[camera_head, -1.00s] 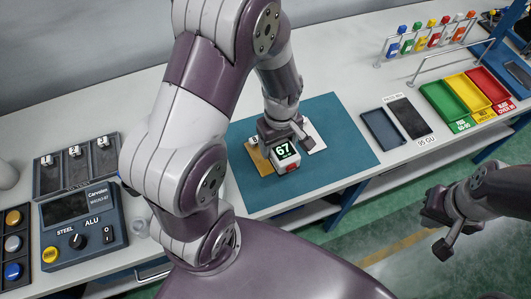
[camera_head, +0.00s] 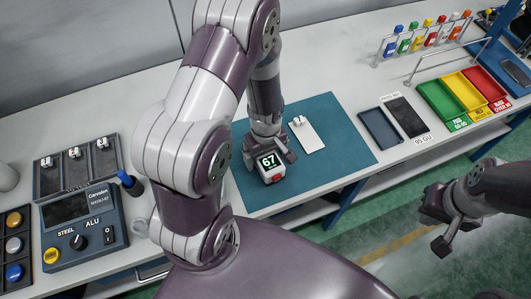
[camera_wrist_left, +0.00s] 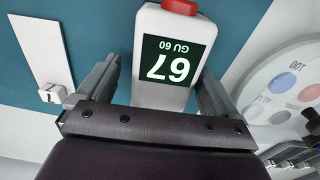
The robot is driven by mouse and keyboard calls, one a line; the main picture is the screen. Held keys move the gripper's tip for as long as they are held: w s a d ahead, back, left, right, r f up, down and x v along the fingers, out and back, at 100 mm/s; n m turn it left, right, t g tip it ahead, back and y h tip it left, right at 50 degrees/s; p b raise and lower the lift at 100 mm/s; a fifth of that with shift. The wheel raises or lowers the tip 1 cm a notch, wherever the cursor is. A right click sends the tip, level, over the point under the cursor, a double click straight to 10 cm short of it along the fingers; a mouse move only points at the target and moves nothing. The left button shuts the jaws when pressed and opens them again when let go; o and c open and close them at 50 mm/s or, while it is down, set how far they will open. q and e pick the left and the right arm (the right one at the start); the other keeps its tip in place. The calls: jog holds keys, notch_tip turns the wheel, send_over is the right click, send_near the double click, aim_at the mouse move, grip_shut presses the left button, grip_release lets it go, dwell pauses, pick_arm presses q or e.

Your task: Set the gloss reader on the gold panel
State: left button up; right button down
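The gloss reader (camera_head: 271,167) is a small white box with a red end and a dark display reading 67. My left gripper (camera_head: 268,157) points down over the teal mat with its fingers on either side of the reader, shut on it. In the left wrist view the reader (camera_wrist_left: 168,75) sits between the fingers, its display reading 67 GU 60. The gold panel is not visible now; my left gripper and the reader cover the area where it showed earlier. I cannot tell whether the reader touches a surface. My right gripper (camera_head: 440,225) hangs empty off the bench's front, its fingers apart.
A white panel tagged 1 (camera_head: 308,134) lies on the teal mat (camera_head: 335,155), just right of the reader. Dark trays (camera_head: 381,128) and green, yellow and red bins (camera_head: 441,103) stand at the right. A control box (camera_head: 82,229) stands left. The mat's right part is clear.

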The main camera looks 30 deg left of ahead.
pick_arm(q)
jog(key=shift+r, duration=0.1)
jog(key=s+d+r+m+t, duration=0.1)
jog(key=s+r+m, duration=0.3)
jog(key=r+m, duration=0.7)
notch_tip(320, 180, up, 2)
jog(key=shift+s+d+r+b, duration=0.2)
jog(key=shift+d+r+b, duration=0.1)
jog(key=shift+d, duration=0.4)
